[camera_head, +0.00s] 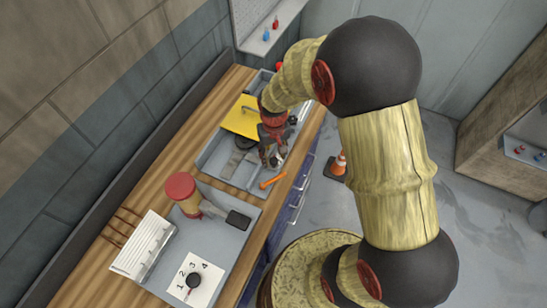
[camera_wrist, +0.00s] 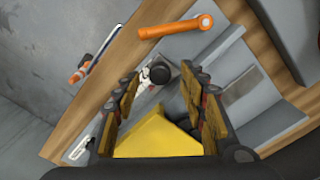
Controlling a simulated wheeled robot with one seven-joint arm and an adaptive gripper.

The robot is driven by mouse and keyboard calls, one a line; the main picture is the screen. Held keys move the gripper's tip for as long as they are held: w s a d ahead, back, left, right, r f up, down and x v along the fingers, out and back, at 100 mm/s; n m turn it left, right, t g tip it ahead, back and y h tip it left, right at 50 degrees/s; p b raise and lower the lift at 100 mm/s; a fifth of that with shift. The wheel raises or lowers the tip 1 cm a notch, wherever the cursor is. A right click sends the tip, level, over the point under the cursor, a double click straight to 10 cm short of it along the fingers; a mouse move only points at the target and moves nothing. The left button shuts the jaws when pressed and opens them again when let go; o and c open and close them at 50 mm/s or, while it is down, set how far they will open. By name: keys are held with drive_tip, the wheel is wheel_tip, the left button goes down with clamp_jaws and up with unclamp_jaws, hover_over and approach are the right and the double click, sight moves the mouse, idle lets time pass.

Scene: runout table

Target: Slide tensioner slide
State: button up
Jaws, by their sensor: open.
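My gripper (camera_head: 272,158) is over the far grey tray. In the wrist view its two fingers (camera_wrist: 165,105) stand wide apart. Beyond and between them is a black round knob (camera_wrist: 159,73) on a small pale metal part; I see no contact with it. A yellow block (camera_wrist: 160,138) lies lower between the fingers, and shows as a yellow plate (camera_head: 242,117) in the head view. An orange lever (camera_wrist: 176,27) lies beyond the fingertips, near the tray edge. Which part is the tensioner slide I cannot tell for certain; the gripper hides part of this area in the head view.
The wooden bench (camera_head: 92,275) runs along a wall. A nearer grey tray (camera_head: 225,237) bears a red-topped cylinder (camera_head: 182,190), a black-ended bar (camera_head: 237,219) and a numbered dial card (camera_head: 205,287). A white rack (camera_head: 143,246) stands beside it. An orange cone (camera_head: 338,167) stands on the floor.

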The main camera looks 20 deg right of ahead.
drive_tip(key=shift+f, duration=0.8)
drive_tip(key=shift+c, duration=1.4)
drive_tip(key=c, duration=0.8)
clamp_jaws()
